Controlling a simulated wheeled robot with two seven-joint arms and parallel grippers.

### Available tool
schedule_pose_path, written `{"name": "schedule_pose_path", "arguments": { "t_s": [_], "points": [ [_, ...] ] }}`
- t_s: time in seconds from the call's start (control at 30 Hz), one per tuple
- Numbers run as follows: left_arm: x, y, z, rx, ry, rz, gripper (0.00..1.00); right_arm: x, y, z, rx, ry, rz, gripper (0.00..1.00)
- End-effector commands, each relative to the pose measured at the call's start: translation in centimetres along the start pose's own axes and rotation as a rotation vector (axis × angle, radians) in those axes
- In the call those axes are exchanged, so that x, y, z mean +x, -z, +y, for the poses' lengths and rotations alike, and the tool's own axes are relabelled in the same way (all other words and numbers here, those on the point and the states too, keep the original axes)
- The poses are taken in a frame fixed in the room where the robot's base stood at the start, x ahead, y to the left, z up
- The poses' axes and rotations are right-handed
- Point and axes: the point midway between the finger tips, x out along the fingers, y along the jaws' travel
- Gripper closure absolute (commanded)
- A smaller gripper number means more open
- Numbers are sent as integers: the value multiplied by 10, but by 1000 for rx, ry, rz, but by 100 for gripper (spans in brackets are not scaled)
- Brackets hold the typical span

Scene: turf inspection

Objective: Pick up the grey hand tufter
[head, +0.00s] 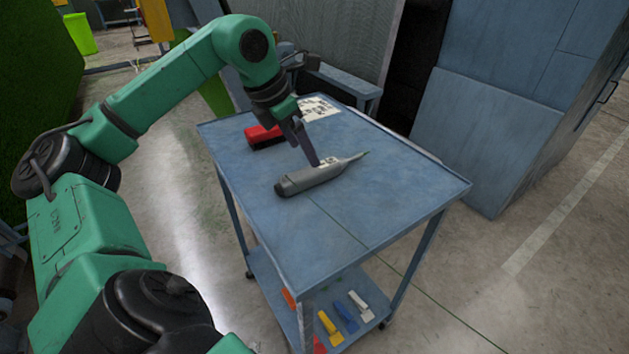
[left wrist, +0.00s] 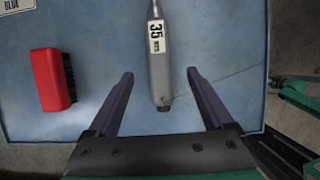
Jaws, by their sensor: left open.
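The grey hand tufter (head: 309,179) lies on top of the blue cart table (head: 358,238), its thin tip pointing to the right and away. In the left wrist view the tufter (left wrist: 159,75) shows a white label reading 35, and its blunt end lies between the two fingers. My left gripper (head: 312,160) is over the tufter from above. It is open, with a purple finger on each side and a gap to the tufter on both sides in the left wrist view (left wrist: 160,88). My right gripper does not show in either view.
A red brush (head: 263,136) lies on the tabletop left of the tufter; it also shows in the left wrist view (left wrist: 46,81). A printed card (head: 318,108) lies at the back. The lower shelf (head: 272,299) holds several coloured tools. A blue cabinet (head: 497,130) stands at right.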

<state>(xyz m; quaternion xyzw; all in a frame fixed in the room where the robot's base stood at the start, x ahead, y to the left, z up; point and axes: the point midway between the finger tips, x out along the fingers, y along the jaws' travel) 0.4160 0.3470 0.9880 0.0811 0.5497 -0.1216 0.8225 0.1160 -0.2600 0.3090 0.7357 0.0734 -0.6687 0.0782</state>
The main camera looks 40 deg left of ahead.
Motion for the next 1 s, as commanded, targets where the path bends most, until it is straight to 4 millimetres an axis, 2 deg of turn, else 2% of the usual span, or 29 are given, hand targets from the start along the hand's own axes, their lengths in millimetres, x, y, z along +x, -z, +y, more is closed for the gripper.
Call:
{"name": "schedule_pose_path", "arguments": {
  "t_s": [0.03, 0.27, 0.43, 0.67, 0.7, 0.77, 0.9, 1.0],
  "points": [
    [12, 1, -1, 1, 2, 1, 15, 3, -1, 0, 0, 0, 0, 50],
    [43, -2, 0, 0, 4, 1, 15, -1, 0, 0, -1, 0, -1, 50],
    [74, -4, 1, -1, 1, 1, 15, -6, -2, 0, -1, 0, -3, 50],
    [81, -3, 1, -1, -1, -1, 15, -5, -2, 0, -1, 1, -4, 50],
    [80, -3, 1, -1, -1, -1, 23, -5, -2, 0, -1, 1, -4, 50],
    [80, -3, 1, -1, -1, 0, 46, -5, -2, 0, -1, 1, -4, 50],
    [80, -3, 1, -1, -1, 0, 99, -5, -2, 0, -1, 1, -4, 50],
    [79, -4, 1, -1, -1, -3, 100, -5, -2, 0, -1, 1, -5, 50]
  ]
}}
